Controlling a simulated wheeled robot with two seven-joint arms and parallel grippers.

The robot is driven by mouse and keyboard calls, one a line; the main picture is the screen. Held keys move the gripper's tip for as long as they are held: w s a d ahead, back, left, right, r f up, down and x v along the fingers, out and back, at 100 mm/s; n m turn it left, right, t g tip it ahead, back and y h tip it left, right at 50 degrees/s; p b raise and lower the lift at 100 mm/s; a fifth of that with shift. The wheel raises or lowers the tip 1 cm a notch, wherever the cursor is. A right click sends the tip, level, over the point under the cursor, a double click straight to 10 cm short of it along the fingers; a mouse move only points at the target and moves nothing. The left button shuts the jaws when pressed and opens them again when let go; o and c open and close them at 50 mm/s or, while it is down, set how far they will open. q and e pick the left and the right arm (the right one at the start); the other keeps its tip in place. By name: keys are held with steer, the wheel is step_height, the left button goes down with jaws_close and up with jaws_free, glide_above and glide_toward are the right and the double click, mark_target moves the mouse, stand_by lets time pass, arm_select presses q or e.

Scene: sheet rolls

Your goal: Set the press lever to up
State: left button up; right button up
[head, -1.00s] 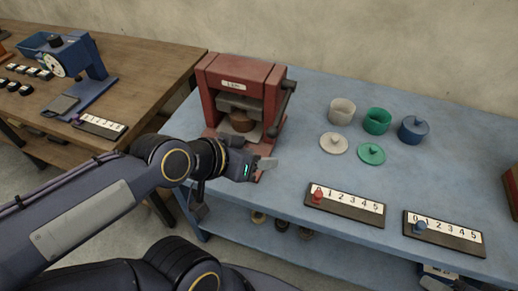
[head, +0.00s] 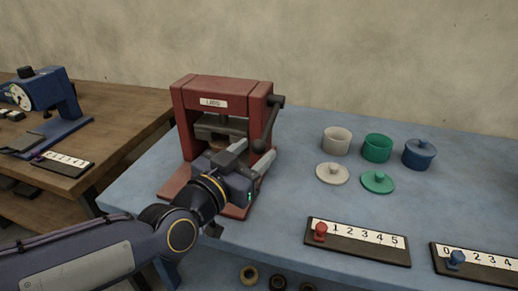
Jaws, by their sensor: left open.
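The red press (head: 214,86) stands at the left end of the blue table. Its dark lever (head: 268,124) is on the press's right side, with a knob at the upper end; it slants from there down and slightly left. My left gripper (head: 250,160) is open in front of the press, its fingers pointing up and to the right, close below the lever's lower end. I cannot tell whether it touches the lever. The gripper hides part of the press's opening and base. My right gripper is not in view.
A numbered board with a red peg (head: 320,232) and another with a blue peg (head: 456,260) lie nearer the front edge.

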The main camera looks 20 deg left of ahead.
mark_target(268, 122)
arm_select(q)
steer(key=shift+x, duration=1.6)
steer(key=shift+c, duration=0.3)
jaws_close()
